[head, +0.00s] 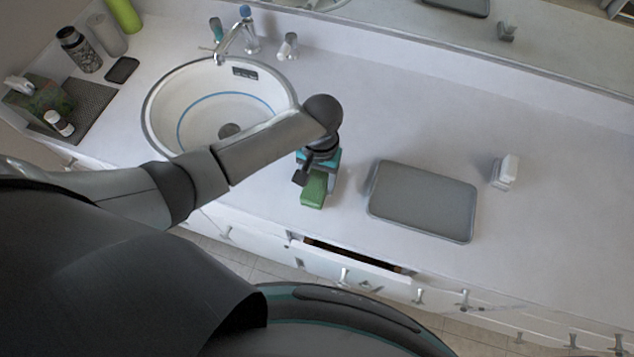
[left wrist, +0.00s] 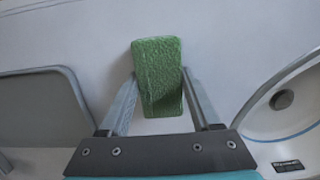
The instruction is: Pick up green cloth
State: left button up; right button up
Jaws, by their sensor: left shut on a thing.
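The green cloth (head: 314,188) is a small folded block by the front edge of the counter, between the sink and a grey tray. It also shows in the left wrist view (left wrist: 158,72), between the two fingers. My left gripper (left wrist: 160,95) is shut on the cloth, with one finger along each side. In the head view my left gripper (head: 310,180) points down over the counter, and its fingers are mostly hidden by the wrist. I cannot tell whether the cloth touches the counter. My right gripper is not in view.
A round white sink (head: 165,120) with a faucet (head: 240,38) lies to the left. A grey tray (head: 422,200) and a small white item (head: 505,172) are to the right. A drawer (head: 350,262) below is slightly open. Bottles and a dark mat (head: 92,98) stand far left.

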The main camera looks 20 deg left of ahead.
aim_at(317, 182)
pick_arm(q)
jog(key=shift+c, duration=0.7)
notch_tip(317, 182, up, 20)
jog(key=p, duration=0.5)
jog(key=shift+p, duration=0.35)
